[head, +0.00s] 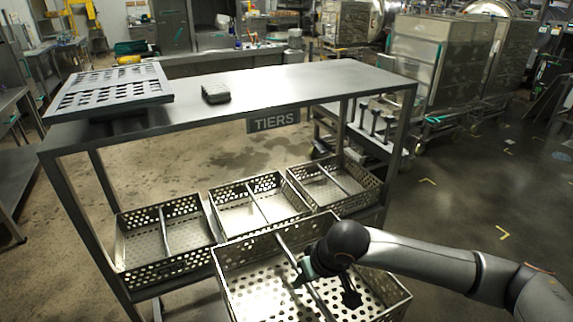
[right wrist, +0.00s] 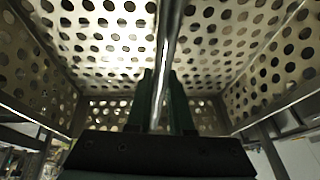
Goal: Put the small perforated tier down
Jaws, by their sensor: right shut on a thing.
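The small perforated tier (head: 237,285) is a shallow metal basket with holed walls and floor and a bar (head: 290,252) across its middle. It is at the lower centre of the head view, in front of the rack and nearer to me than the lower shelf. My right gripper (head: 300,276) reaches into it from above and is shut on the bar. In the right wrist view the bar (right wrist: 163,70) runs between the two dark green fingers (right wrist: 160,95), with holed walls around. What lies under the tier is hidden. My left gripper is not in view.
A metal rack labelled TIERS (head: 273,121) bears three similar tiers (head: 165,240) (head: 258,203) (head: 335,182) side by side on its lower shelf. Open floor (head: 470,200) lies right.

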